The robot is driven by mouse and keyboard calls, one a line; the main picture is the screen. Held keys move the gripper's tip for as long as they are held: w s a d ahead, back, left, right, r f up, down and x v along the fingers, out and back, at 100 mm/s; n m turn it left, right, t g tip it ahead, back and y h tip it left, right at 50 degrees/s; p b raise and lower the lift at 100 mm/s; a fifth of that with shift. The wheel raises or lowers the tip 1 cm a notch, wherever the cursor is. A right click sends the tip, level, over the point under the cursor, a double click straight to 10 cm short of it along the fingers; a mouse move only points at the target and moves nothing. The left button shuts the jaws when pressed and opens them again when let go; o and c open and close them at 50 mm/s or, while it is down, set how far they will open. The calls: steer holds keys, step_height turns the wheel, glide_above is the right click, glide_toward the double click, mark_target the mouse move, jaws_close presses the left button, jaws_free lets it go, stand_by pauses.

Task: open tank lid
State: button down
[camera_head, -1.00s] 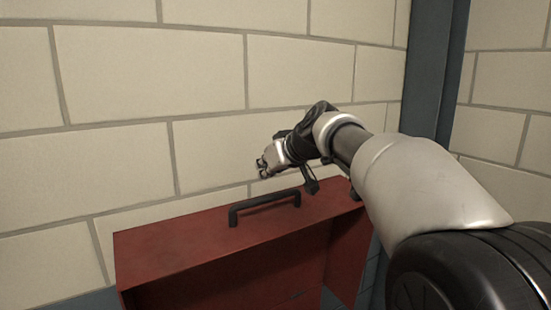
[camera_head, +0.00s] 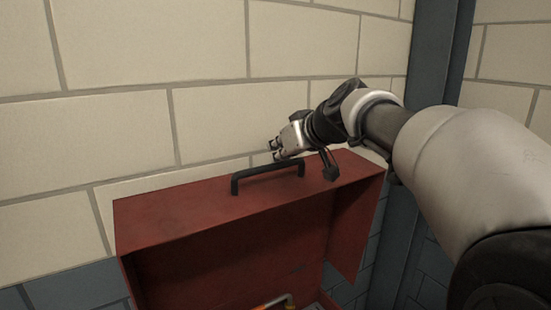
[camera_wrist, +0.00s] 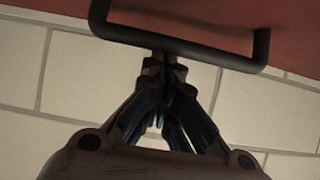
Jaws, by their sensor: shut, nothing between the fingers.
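The red tank lid (camera_head: 190,207) stands raised, its hollow underside facing me, with a black bar handle (camera_head: 268,172) on its upper face. My gripper (camera_head: 274,150) is just behind and above the handle, near its right half, on the wall side. In the wrist view my gripper (camera_wrist: 165,66) is shut and empty, its fingertips close to the bar of the handle (camera_wrist: 180,48). I cannot tell whether they touch it. The lid's red face (camera_wrist: 295,25) fills the top of the wrist view.
A pale block wall (camera_head: 110,130) stands close behind the lid. A blue column (camera_head: 437,75) is to the right. Inside the tank, a small metal and orange part (camera_head: 275,301) shows at the bottom edge.

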mark_target(285, 190)
steer(key=s+d+b, duration=0.1)
steer(key=b, duration=0.1)
steer(key=s+f+b, duration=0.1)
steer(key=b, duration=0.1)
steer(key=shift+s+d+f, duration=0.2)
steer(key=shift+d+f, duration=0.1)
steer(key=shift+d, duration=0.05)
steer(key=s+d+f+t+b, duration=0.1)
steer(key=s+d+f+b, duration=0.1)
steer(key=b, duration=0.6)
steer(key=s+d+f+t+y+b, duration=0.1)
steer(key=s+d+f+b, duration=0.1)
steer(key=s+d+b, duration=0.2)
steer(key=s+b, duration=0.3)
steer(key=b, duration=0.2)
steer(key=shift+s, duration=0.15)
